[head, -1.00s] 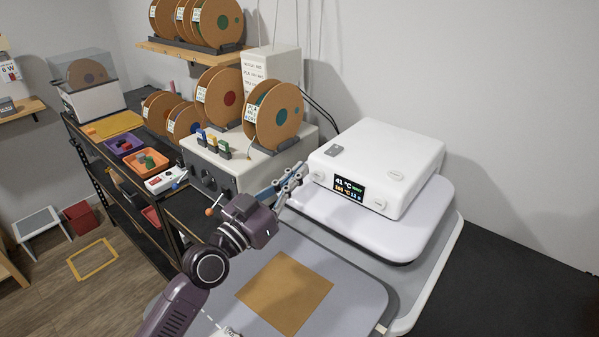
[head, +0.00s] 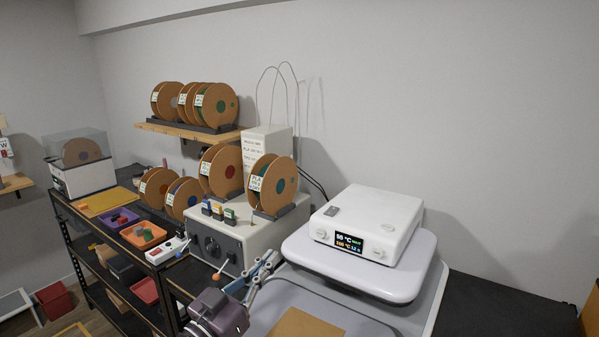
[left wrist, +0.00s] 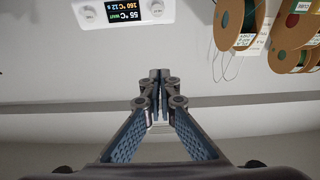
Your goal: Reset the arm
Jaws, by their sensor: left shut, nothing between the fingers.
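My left gripper (head: 265,272) is at the lower middle of the head view, beside the left edge of the heat press's white upper plate (head: 300,250). It also shows in the left wrist view (left wrist: 158,76), where its blue-padded fingers meet at the tips with nothing between them. I cannot tell whether it touches anything. The purple arm behind it (head: 218,314) is cut off by the bottom edge of the head view. My right gripper is not in view.
The white control box (head: 372,222) has a lit display reading 55 °C and WAIT. A grey machine (head: 222,240) with an orange-knobbed lever (head: 217,276) stands left of my gripper. Filament spools (head: 279,184) stand on it. A tan sheet (head: 304,324) lies on the lower plate.

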